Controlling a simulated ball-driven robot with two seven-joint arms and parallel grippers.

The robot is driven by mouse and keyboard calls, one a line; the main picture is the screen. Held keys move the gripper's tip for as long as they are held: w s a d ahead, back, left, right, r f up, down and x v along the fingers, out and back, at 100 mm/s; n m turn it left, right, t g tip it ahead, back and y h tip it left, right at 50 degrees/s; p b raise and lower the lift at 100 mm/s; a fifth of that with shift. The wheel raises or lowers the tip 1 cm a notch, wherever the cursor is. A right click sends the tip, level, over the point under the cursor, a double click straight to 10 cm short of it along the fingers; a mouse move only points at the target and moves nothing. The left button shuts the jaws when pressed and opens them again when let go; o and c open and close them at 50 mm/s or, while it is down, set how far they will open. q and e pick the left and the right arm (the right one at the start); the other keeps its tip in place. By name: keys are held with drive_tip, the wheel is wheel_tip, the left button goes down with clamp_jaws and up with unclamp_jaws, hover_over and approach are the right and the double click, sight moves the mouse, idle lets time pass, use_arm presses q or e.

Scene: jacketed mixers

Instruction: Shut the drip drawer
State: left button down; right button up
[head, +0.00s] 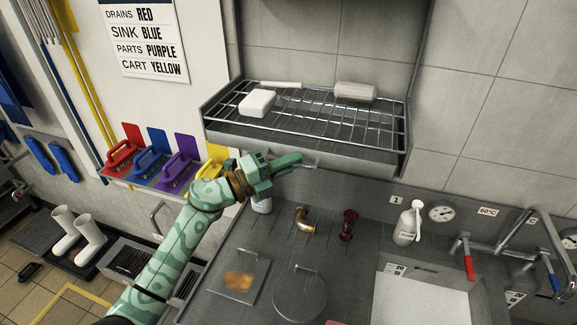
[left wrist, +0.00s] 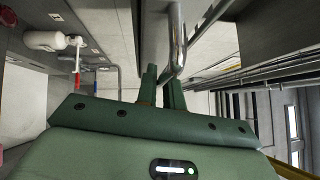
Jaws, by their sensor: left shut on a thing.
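The drip drawer (head: 345,161) is the grey metal tray under the wire rack in the head view. How far it stands out is hard to tell. Its bar handle (head: 308,166) is at the front, partly hidden by my gripper. My left gripper (head: 288,163) reaches up from the lower left and is shut on the handle. In the left wrist view, the two green fingers (left wrist: 165,88) close around the lower end of the shiny handle bar (left wrist: 177,42). My right gripper is in neither view.
The wire rack (head: 330,113) above holds a white block (head: 257,103) and a pale brush-like block (head: 355,91).

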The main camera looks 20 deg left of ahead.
use_arm(q)
drive_tip(key=shift+w, duration=1.1)
drive_tip(key=c, duration=1.6)
unclamp_jaws()
drive_tip(key=shift+o, duration=0.4)
drive_tip(key=shift+w, duration=0.15)
